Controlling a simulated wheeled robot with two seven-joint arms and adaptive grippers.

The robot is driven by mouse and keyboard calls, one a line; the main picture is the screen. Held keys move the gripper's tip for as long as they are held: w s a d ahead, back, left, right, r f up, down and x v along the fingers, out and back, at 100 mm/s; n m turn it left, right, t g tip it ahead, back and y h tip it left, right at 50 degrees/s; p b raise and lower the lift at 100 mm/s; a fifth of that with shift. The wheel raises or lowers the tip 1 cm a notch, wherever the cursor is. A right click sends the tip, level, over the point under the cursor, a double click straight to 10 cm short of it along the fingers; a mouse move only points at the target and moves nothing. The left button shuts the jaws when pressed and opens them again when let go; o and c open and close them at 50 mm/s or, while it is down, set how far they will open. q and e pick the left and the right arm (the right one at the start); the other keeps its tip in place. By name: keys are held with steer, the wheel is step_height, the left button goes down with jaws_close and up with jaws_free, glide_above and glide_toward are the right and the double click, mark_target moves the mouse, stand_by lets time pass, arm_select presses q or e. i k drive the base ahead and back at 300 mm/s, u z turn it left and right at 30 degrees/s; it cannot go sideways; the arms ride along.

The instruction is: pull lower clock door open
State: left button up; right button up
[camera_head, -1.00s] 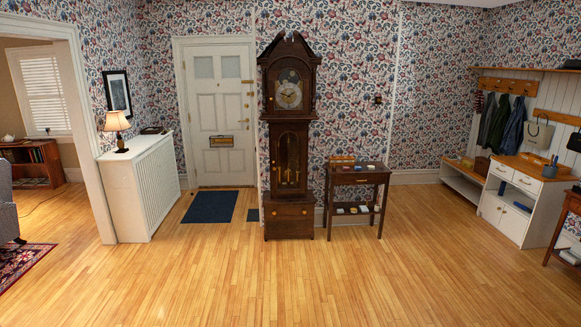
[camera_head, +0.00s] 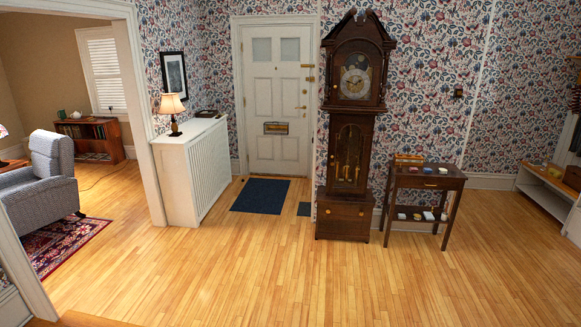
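A tall dark wooden longcase clock (camera_head: 347,215) stands against the papered wall, right of the middle of the head view. Its round clock face (camera_head: 356,83) is in the upper case. The lower clock door (camera_head: 348,158) is the narrow arched glazed door in the trunk, with brass weights and a pendulum showing behind it. The door looks closed. Below it is a base panel with a small round knob (camera_head: 327,211). Neither of my grippers is in the view, and the clock stands some distance off across the floor.
A small dark side table (camera_head: 428,182) with small items stands close right of the clock. A white radiator cover (camera_head: 195,170) with a lamp (camera_head: 172,108) and a dark mat (camera_head: 260,195) are to the left. The wooden floor (camera_head: 290,275) before the clock is clear.

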mark_target(364, 122)
steer(key=z, duration=0.1)
steer(key=i, duration=5.1)
steer(key=u, duration=0.15)
